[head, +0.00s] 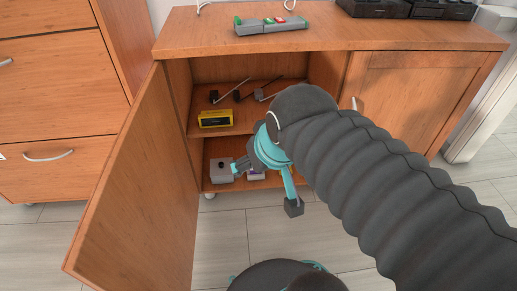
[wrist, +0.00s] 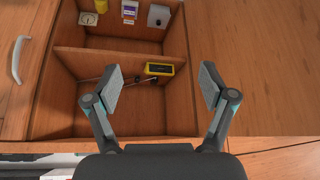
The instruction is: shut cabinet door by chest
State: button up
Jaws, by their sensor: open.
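The wooden cabinet (head: 330,35) stands ahead with its left door (head: 140,180), the one beside the chest of drawers (head: 55,85), swung wide open towards me. The open door's inner face shows in the head view, and the door also shows at the right of the wrist view (wrist: 265,70). The right door (head: 410,95) is closed. My gripper (head: 266,188) is open and empty in front of the open compartment, right of the open door and apart from it. In the wrist view, its spread fingers (wrist: 161,85) have the shelves beyond them.
A yellow device (head: 215,119) and several tools lie on the upper shelf. A grey box (head: 221,171) stands on the lower shelf. A grey-green tool (head: 270,26) and black cases (head: 373,8) rest on top. Tiled floor (head: 230,235) lies clear between door and arm.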

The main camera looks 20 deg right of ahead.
aim_at(137, 229)
jog(key=z, duration=1.9)
jog(key=k, duration=1.75)
jog(key=u, duration=1.4)
jog(key=i, duration=0.5)
jog(key=z, duration=0.45)
jog(key=k, duration=0.55)
jog(key=z, duration=0.15)
